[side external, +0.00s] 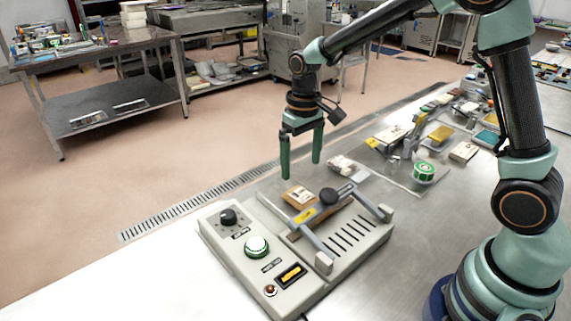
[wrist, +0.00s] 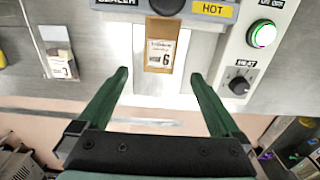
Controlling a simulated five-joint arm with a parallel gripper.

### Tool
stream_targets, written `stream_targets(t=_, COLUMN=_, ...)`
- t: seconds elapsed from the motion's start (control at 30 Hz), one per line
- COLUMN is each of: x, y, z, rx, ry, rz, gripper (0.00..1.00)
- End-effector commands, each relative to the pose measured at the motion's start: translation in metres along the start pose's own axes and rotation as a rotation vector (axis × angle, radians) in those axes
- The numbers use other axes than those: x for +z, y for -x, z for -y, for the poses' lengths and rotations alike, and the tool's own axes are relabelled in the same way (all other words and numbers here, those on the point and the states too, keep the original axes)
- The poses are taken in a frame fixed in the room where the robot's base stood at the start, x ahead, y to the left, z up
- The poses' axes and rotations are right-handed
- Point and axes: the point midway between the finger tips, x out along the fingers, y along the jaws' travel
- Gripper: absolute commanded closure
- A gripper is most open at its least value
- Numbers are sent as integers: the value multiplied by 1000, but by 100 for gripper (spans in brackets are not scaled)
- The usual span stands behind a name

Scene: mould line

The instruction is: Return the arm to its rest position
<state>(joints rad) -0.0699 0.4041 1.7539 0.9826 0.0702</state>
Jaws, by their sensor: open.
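My gripper (side external: 302,165) hangs from the arm, pointing down, above the far edge of the steel table (side external: 400,275). Its two green fingers are apart with nothing between them. The machine also shows in the side view (side external: 275,297). A brown packet with a white label marked 6 (wrist: 160,53) lies at the machine, under its dark handle; it also shows in the side view (side external: 297,197). My gripper is clear of the packet and machine.
The machine has a lit green button (side external: 256,246), a black knob (side external: 229,217) and a HOT label (wrist: 213,10). Packets (side external: 342,166), a green tape roll (side external: 424,172) and more goods lie to the right. A floor drain (side external: 190,206) runs past the table.

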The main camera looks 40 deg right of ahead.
Motion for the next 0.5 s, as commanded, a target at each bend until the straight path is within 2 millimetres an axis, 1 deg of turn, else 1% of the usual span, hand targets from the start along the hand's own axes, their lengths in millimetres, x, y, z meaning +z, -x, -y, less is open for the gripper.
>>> stream_targets(t=0.03, x=0, y=8, z=0, rx=0, ry=0, rz=-4, gripper=0)
stream_targets(t=0.1, x=0, y=16, z=0, rx=0, ry=0, rz=-2, gripper=0)
stream_targets(t=0.33, x=4, y=35, z=-1, rx=-1, ry=-1, rz=-17, gripper=0)
stream_targets(t=0.37, x=6, y=38, z=-2, rx=-2, ry=-1, rz=-25, gripper=0)
stream_targets(t=0.5, x=23, y=64, z=-7, rx=-5, ry=-1, rz=-92, gripper=0)
